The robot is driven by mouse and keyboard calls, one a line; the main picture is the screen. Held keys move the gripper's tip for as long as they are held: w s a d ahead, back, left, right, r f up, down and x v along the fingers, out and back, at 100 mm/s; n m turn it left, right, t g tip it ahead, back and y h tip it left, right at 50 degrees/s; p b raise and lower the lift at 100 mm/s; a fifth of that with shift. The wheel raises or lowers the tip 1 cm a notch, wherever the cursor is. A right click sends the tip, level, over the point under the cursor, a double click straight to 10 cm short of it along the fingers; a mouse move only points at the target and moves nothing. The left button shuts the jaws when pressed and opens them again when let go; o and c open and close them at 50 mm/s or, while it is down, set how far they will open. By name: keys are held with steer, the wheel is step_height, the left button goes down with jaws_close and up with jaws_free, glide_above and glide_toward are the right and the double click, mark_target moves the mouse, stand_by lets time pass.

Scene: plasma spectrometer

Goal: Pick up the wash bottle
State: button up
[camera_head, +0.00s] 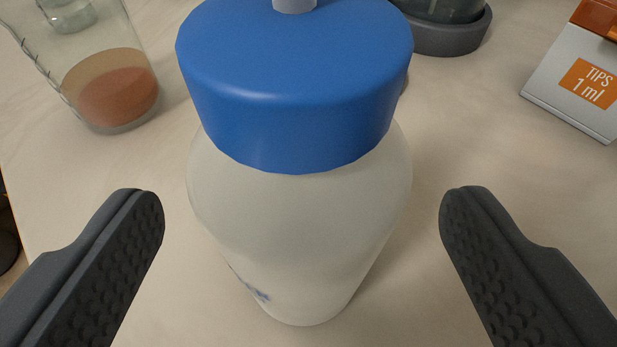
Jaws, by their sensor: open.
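The wash bottle (300,230) stands upright on the table in the middle of the view. It has a translucent white body, a blue screw cap (290,90) and the start of a grey-white spout at the top edge. A bit of blue print shows low on its left side. My gripper (301,215) is open, with one dark textured finger on the left and one on the right of the bottle. Clear gaps show between each finger and the bottle, and nothing is held. The top of the spout is cut off by the frame.
A glass beaker (110,90) with reddish-brown contents stands at the upper left. A box of 1 ml tips (570,95) is at the right edge. A dark grey round base (455,35) with a glass vessel is behind the bottle. The pale tabletop (490,140) is bare near the right finger.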

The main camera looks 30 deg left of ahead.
steer(key=shift+x, duration=0.9)
steer(key=c, duration=0.7)
steer(key=shift+c, duration=0.2)
steer(key=shift+r, duration=0.2)
